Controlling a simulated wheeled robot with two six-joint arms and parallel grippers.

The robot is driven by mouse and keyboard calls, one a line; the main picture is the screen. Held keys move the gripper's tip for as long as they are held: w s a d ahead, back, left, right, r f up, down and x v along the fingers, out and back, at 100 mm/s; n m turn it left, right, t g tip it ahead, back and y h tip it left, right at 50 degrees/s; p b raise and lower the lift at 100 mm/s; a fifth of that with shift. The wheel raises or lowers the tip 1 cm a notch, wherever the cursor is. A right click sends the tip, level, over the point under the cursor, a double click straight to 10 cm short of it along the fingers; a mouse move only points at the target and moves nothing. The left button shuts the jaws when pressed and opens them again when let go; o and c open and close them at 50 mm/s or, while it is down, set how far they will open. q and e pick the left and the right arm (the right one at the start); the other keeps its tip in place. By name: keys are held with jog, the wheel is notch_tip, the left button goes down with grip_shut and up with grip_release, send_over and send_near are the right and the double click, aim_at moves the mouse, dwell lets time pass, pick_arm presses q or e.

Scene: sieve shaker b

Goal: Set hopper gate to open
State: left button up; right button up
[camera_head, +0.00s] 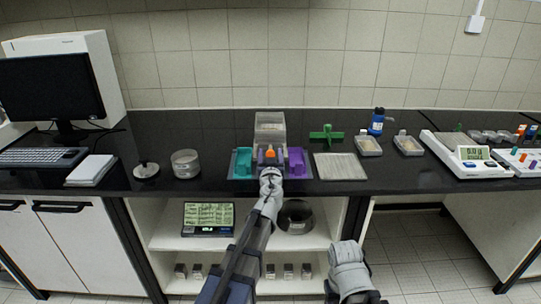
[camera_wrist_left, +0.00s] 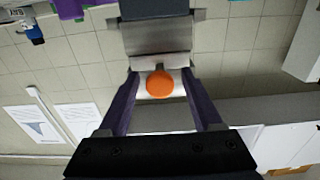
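The hopper (camera_head: 270,128) is a clear grey box at the back middle of the black bench. An orange knob (camera_head: 269,154) sits low on its front, and it also shows in the left wrist view (camera_wrist_left: 160,84) in front of a pale plate. My left gripper (camera_head: 270,165) is right at the hopper's front. In the left wrist view its two dark fingers (camera_wrist_left: 160,78) stand on either side of the knob, with a visible gap on each side. The gripper looks open.
A teal bin (camera_head: 243,165) and a purple bin (camera_head: 297,162) flank the hopper. A green cross-shaped piece (camera_head: 326,135), a pale ribbed tray (camera_head: 340,167) and a blue bottle (camera_head: 377,121) are to the right. A round metal sieve (camera_head: 185,163) stands left. A scale (camera_head: 470,160) is far right.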

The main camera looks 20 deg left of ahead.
pick_arm(q)
grip_shut()
dwell(0.3)
dwell(0.9)
